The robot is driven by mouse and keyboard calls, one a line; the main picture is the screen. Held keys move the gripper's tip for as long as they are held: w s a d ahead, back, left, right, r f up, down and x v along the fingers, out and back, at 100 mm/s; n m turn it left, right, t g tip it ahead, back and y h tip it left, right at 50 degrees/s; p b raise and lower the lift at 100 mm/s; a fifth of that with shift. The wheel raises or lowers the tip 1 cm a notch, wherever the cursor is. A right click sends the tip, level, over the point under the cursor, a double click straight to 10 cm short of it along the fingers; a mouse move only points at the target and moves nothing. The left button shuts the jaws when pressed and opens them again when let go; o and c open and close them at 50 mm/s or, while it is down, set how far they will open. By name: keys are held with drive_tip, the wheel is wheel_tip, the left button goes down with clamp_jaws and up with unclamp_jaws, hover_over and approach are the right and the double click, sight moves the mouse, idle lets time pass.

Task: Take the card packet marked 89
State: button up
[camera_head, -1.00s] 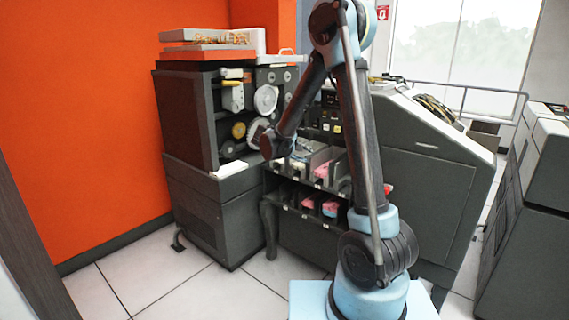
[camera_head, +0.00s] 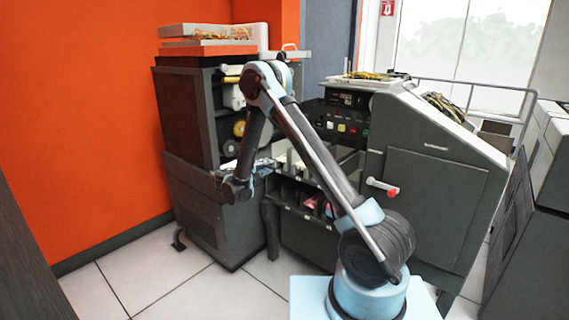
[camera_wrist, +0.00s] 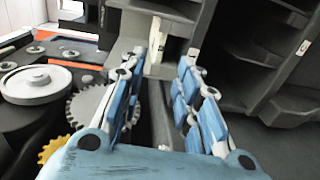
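In the head view, pink card packets (camera_head: 313,202) sit in the lower slots of the dark card rack (camera_head: 290,215), partly behind my arm. I cannot read the number 89 on anything. In the wrist view, an upright cream piece (camera_wrist: 152,64), perhaps a card packet, stands beyond my left fingertip. My gripper (camera_wrist: 174,55) has its two blue fingers spread, with a gap between them, and nothing is clearly held. In the head view, my gripper (camera_head: 264,170) is at the rack's left end, beside the reel cabinet, small and partly hidden.
The reel cabinet (camera_head: 190,190) stands close on the left, with a white reel (camera_wrist: 36,84) and a toothed gear (camera_wrist: 92,108) near my left finger. Dark shelf walls (camera_wrist: 235,65) are on the right. A console (camera_head: 435,190) with a red-tipped handle (camera_head: 382,187) stands right of the rack.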

sight(283, 159)
drive_tip(key=shift+x, duration=6.55)
drive_tip(key=shift+r, duration=0.1)
clamp_jaws()
drive_tip(key=shift+r, duration=0.1)
drive_tip(key=shift+r, duration=1.1)
drive_tip(key=f+v, duration=0.2)
drive_tip(key=v, duration=2.2)
drive_tip(key=shift+f, duration=0.25)
drive_tip(key=shift+s, duration=0.1)
